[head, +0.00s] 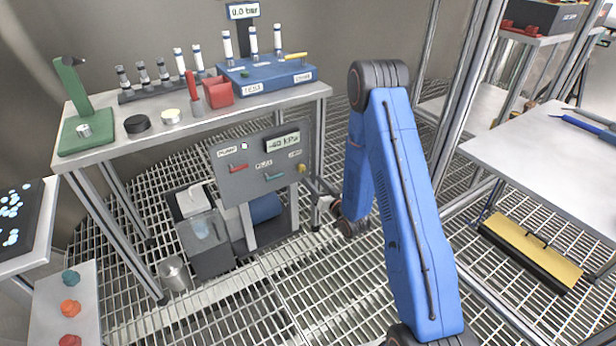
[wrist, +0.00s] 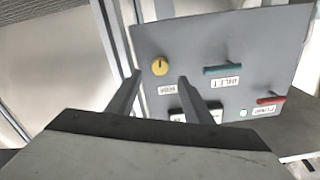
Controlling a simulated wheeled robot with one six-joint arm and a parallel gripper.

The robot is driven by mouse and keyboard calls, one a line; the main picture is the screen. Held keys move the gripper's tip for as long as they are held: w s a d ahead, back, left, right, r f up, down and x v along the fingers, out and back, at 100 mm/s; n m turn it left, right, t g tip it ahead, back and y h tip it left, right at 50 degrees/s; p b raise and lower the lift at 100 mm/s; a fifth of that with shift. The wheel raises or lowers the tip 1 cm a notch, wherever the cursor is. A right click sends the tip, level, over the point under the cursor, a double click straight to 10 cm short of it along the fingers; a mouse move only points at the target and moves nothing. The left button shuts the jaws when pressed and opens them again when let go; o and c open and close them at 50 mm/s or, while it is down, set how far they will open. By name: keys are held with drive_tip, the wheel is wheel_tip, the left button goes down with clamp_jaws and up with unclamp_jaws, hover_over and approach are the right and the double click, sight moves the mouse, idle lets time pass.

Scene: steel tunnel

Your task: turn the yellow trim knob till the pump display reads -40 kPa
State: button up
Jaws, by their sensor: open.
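The grey pump panel (head: 238,165) stands under the bench, and its display (head: 283,142) appears to read -40 kPa. The yellow trim knob (head: 302,168) is at the panel's right side in the head view. It also shows in the wrist view (wrist: 160,66), as a round knob with a dark pointer mark. My gripper (head: 322,190) is just right of the panel in the head view. In the wrist view my gripper (wrist: 159,77) is open, its fingertips either side of the knob in the picture and apart from it. My fingers partly hide the display there.
A grey bin (head: 205,245) and a metal cup (head: 174,273) stand lower left. The bench leg (head: 319,150) is close to my gripper. Open grating lies in front.

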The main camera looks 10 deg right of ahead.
drive_tip(key=v, duration=0.9)
drive_tip(key=shift+s, duration=0.2)
drive_tip(key=shift+r, duration=0.1)
drive_tip(key=s+d+r+n+g+h, duration=0.1)
drive_tip(key=s+d+r+g+h, duration=0.15)
drive_tip(key=r, duration=0.75)
drive_tip(key=s+d+r+g+h, duration=0.1)
drive_tip(key=s+r+g+h, duration=0.25)
drive_tip(key=r, duration=0.65)
drive_tip(key=s+a+r+g, duration=0.1)
drive_tip(key=s+r+g, duration=0.2)
drive_tip(key=s, duration=1.4)
drive_tip(key=s+a+r+m+g, duration=0.1)
drive_tip(key=s+r+g, duration=0.2)
drive_tip(key=s+r, duration=0.5)
drive_tip(key=s, duration=0.8)
drive_tip(key=shift+s, duration=0.4)
